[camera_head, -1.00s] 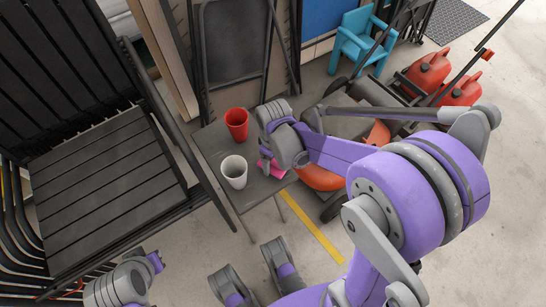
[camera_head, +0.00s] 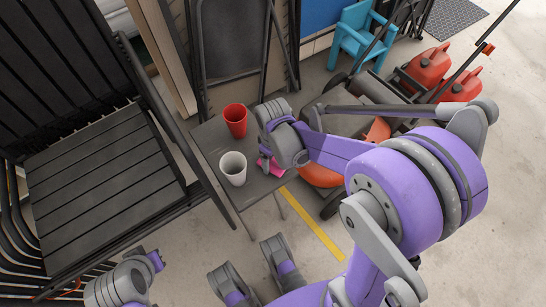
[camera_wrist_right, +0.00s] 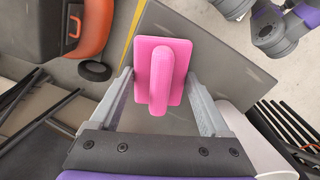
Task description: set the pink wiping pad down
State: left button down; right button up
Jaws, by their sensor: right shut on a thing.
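The pink wiping pad (camera_head: 264,165) is at the right part of the small grey table (camera_head: 212,139), mostly hidden by my right gripper (camera_head: 268,163) in the head view. In the right wrist view the pad (camera_wrist_right: 176,83) shows as a flat pink plate with a raised rounded handle.
A red cup (camera_head: 236,121) and a white cup (camera_head: 233,168) stand on the table, left of my right gripper. A black slatted bench (camera_head: 105,180) is at the left. An orange and grey mower (camera_head: 345,135) is close at the right. Floor in front is clear.

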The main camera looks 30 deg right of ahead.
jog(key=shift+f, duration=0.25)
jog(key=o, duration=1.2)
jog(key=shift+c, duration=0.2)
jog(key=shift+r, duration=0.15)
notch_tip(320, 180, up, 11)
jog(key=p, duration=0.2)
jog(key=shift+f+p, duration=0.2)
jog(key=shift+p, duration=0.2)
grip_shut()
